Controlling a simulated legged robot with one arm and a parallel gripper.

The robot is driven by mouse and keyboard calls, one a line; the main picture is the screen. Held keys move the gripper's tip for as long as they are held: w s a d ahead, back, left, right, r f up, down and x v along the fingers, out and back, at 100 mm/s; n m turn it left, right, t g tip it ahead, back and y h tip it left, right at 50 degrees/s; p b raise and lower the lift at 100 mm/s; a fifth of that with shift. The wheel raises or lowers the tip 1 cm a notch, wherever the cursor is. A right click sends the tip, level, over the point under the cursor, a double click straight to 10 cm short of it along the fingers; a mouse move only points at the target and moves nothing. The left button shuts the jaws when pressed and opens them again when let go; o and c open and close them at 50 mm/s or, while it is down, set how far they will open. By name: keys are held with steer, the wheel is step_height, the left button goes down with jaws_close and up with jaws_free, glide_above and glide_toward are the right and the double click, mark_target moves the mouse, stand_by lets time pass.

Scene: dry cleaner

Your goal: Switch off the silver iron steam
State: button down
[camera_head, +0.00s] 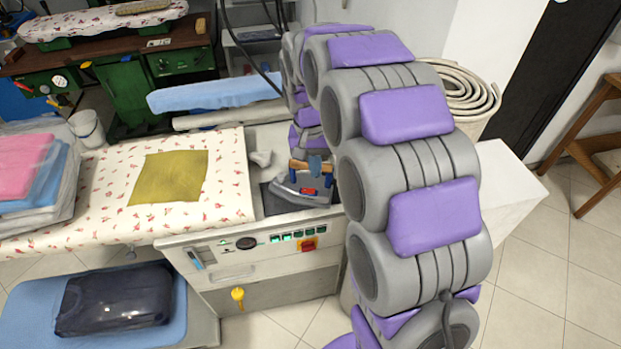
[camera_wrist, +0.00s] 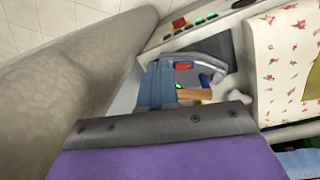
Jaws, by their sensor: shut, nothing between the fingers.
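The silver iron (camera_head: 300,196) rests on a dark pad (camera_head: 275,203) at the right end of the ironing station. It has a brown handle and a red part on its side. It also shows in the wrist view (camera_wrist: 208,62), with a small green spot near its handle. My gripper (camera_head: 316,166) is shut and empty, its blue fingers right by the iron's handle. The fingers also show in the wrist view (camera_wrist: 158,85), overlapping the iron; I cannot tell whether they touch it. The station's front panel has several green buttons (camera_head: 292,236) and a red switch (camera_head: 308,245) on yellow.
A flowered ironing board (camera_head: 110,205) with an olive cloth (camera_head: 170,177) lies left of the iron. Folded bagged clothes (camera_head: 35,170) sit at its left end. A basket with a coiled hose (camera_head: 460,95) and a white box (camera_head: 510,190) stand right of my arm.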

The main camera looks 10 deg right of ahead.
steer(key=m+p, duration=0.1)
steer(key=p, duration=0.1)
glide_above(312, 189)
steer(key=a, duration=0.2)
step_height(312, 189, down, 4)
steer(key=r, duration=0.1)
steer(key=shift+w+f, duration=0.4)
steer(key=shift+f, duration=0.1)
steer(key=f+b, duration=0.1)
steer(key=f, duration=0.3)
steer(key=d+f+b, duration=0.1)
steer(key=f, duration=0.4)
steer(key=f+b, duration=0.1)
steer(key=f, duration=0.3)
steer(key=shift+s+d+f+b, duration=0.3)
steer(key=shift+s+f+b, duration=0.1)
